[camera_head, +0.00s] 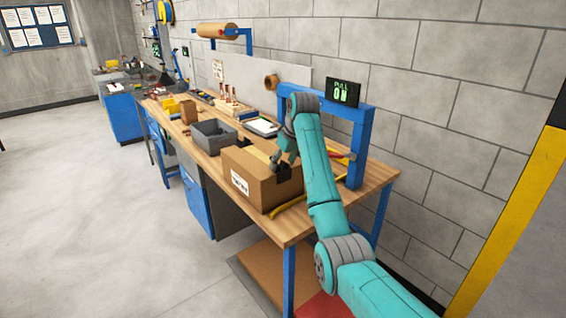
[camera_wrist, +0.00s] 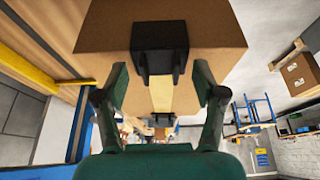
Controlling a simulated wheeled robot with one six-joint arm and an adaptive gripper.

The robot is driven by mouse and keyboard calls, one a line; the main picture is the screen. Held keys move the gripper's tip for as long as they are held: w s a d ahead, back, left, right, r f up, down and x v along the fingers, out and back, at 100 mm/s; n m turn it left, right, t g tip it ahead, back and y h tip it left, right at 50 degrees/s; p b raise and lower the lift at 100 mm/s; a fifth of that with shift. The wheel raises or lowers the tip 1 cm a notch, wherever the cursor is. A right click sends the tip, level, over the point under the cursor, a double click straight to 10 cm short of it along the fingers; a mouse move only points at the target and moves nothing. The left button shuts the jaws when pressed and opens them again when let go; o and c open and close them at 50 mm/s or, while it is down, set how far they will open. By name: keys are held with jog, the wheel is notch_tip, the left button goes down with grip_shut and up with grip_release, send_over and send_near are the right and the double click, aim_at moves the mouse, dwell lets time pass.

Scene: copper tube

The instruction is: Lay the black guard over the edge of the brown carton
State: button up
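The brown carton (camera_head: 250,183) stands closed on the wooden bench, with a white label on its front. The black guard (camera_head: 284,173) sits over the carton's right top edge. In the wrist view the guard (camera_wrist: 160,42) lies across the carton's edge (camera_wrist: 220,28), above a pale tape strip. My gripper (camera_head: 279,158) is just above the carton top, beside the guard. In the wrist view my gripper (camera_wrist: 160,76) is open, one finger on either side of the guard, with gaps visible between fingers and guard. The guard's far side is hidden.
A grey bin (camera_head: 213,134) stands behind the carton. A yellow bar-like tool (camera_head: 289,205) lies right of the carton near the bench edge. A blue frame (camera_head: 357,150) with a sign rises at the right. The floor left of the bench is clear.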

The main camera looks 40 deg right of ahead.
notch_tip(320, 180, up, 10)
dwell(0.7)
